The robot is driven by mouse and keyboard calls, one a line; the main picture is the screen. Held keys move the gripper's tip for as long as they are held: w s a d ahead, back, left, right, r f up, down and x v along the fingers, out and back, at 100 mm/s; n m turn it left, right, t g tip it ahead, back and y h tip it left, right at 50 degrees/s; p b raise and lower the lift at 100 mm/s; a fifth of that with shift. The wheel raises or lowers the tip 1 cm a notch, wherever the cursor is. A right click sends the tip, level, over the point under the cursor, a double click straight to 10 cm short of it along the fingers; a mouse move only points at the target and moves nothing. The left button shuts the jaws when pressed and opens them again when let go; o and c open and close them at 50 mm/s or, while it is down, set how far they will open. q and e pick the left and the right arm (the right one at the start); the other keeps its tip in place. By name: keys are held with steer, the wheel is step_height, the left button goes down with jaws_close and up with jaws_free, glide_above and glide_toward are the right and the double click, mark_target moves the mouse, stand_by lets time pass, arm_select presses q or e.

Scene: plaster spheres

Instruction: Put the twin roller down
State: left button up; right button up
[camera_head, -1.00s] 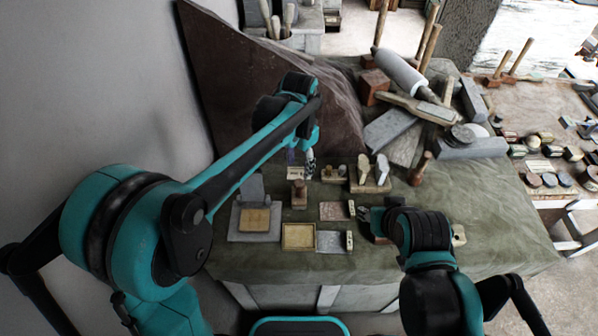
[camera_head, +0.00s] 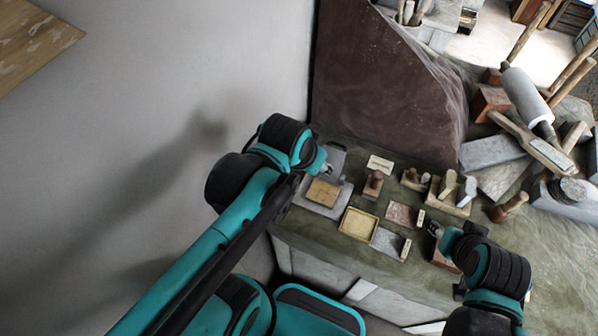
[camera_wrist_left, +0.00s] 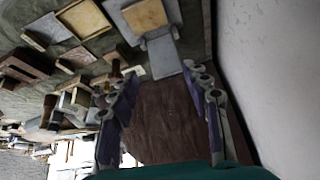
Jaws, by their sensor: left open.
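I cannot tell for certain which piece is the twin roller. A wooden block with two pale, rounded upright parts (camera_head: 457,188) stands right of the middle of the table. A smaller wooden piece with small rounded parts (camera_head: 414,180) stands just left of it. My left gripper (camera_head: 327,170) is over the table's left end, by a grey slab bearing a tan square (camera_head: 323,192). In the left wrist view its fingers (camera_wrist_left: 163,78) are apart with nothing between them. My right gripper (camera_head: 435,230) is low at the table's front, near a brown block (camera_head: 444,261); its fingers are too small to read.
A yellow-rimmed tray (camera_head: 359,224), a grey plate (camera_head: 387,241) and a reddish plate (camera_head: 401,214) lie at the front. A stamp-like wooden piece (camera_head: 373,184) stands behind them. A brown board (camera_head: 385,90) leans at the back. A large white roller (camera_head: 527,97) lies among blocks at right.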

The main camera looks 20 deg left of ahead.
arm_select(q)
steer(key=shift+n+t, duration=0.7)
steer(key=shift+n, duration=0.2)
steer(key=s+a+f, duration=0.2)
steer(key=s, duration=0.1)
steer(key=shift+s+a, duration=0.1)
steer(key=shift+a, duration=0.1)
step_height(320, 180, down, 8)
steer(key=b, duration=0.8)
steer(key=shift+f, duration=0.2)
